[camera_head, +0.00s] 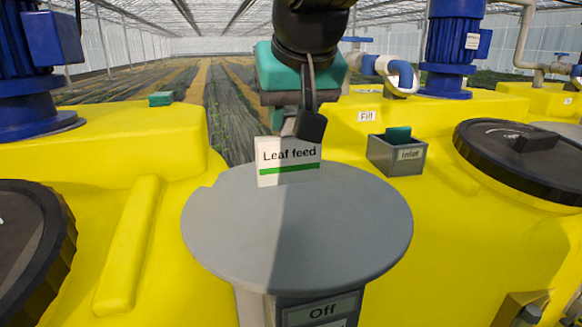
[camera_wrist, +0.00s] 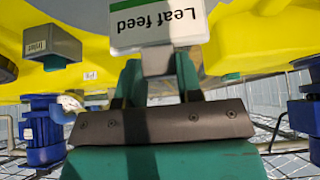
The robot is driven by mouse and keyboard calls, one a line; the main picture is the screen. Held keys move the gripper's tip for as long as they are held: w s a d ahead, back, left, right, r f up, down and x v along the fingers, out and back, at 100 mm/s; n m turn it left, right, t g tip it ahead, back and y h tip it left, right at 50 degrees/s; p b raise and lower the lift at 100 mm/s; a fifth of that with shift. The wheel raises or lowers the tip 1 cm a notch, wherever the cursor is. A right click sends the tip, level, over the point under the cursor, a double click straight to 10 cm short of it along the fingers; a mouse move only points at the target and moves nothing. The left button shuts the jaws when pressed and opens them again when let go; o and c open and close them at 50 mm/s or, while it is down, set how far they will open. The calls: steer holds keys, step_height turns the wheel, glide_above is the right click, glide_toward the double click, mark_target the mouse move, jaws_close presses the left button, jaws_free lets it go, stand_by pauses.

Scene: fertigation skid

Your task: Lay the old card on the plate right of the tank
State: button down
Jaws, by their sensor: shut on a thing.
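A white card (camera_head: 288,163) reading "Leaf feed", with a green stripe along its lower edge, is held upright in my gripper (camera_head: 302,128). A round grey plate (camera_head: 300,225) stands in front of the yellow tanks. The card's lower edge overlaps the plate's far part in the head view; I cannot tell whether they touch. The plate's top is otherwise bare. The yellow tank (camera_head: 120,140) lies left of the plate.
Another yellow tank (camera_head: 460,240) stands to the right, with a dark lid (camera_head: 500,165). A small grey holder (camera_head: 398,158) labelled "Inlet" has a teal piece in it. Blue motors (camera_head: 452,45) stand on the tanks. An "Off" label (camera_head: 322,311) sits below the plate.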

mark_target(290, 162)
steer(key=shift+f, duration=3.25)
steer(key=shift+f, duration=0.1)
steer(key=c, duration=0.8)
jaws_free()
